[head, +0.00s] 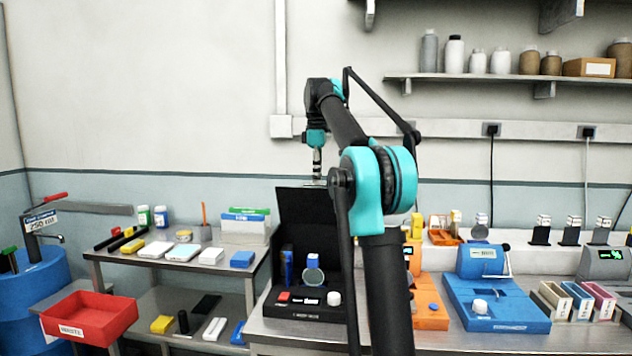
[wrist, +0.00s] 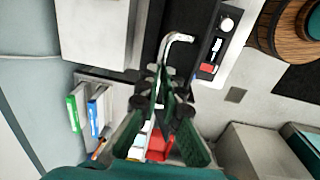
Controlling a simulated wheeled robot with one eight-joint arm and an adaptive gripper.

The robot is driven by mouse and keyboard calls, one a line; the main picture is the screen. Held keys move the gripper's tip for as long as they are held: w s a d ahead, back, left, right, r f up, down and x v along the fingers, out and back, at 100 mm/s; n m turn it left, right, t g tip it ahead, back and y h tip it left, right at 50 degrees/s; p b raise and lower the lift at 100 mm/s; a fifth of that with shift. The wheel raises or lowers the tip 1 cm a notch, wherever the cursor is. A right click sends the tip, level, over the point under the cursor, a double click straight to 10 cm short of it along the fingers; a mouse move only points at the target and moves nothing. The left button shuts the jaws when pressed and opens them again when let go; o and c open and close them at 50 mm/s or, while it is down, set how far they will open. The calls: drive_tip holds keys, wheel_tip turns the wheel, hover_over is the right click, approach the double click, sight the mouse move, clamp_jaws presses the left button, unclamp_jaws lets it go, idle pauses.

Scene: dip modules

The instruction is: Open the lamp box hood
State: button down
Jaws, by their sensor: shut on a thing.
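The black lamp box (head: 303,306) stands on the left end of the bench, with a red button, a small display and a white knob on its front. Its black hood (head: 305,212) stands raised at the back, and the inside shows. My gripper (head: 317,180) is at the hood's top edge, pointing down. In the wrist view my gripper (wrist: 162,78) is shut on a silver bent handle (wrist: 176,38); the fingers partly hide it. The box front (wrist: 214,48) also shows beyond the fingers.
Blue items and a round clear disc (head: 313,276) stand inside the box. An orange module (head: 431,316) and a blue module (head: 500,310) stand to the right. A side table (head: 168,262) with small boxes and a red bin (head: 90,318) are to the left.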

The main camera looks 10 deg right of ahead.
drive_tip(key=shift+w+d+f, duration=0.25)
drive_tip(key=shift+w+d, duration=0.05)
drive_tip(key=shift+w, duration=0.4)
drive_tip(key=shift+w+d+f, duration=0.2)
drive_tip(key=shift+w+d, duration=0.05)
drive_tip(key=shift+w, duration=0.4)
drive_tip(key=c, duration=1.7)
unclamp_jaws()
drive_tip(key=shift+w+d+f, duration=0.1)
drive_tip(key=shift+w+f, duration=0.15)
drive_tip(key=shift+w, duration=0.1)
drive_tip(key=shift+o, duration=0.4)
drive_tip(key=shift+s+r, duration=0.15)
drive_tip(key=shift+s, duration=0.05)
drive_tip(key=shift+a, duration=0.2)
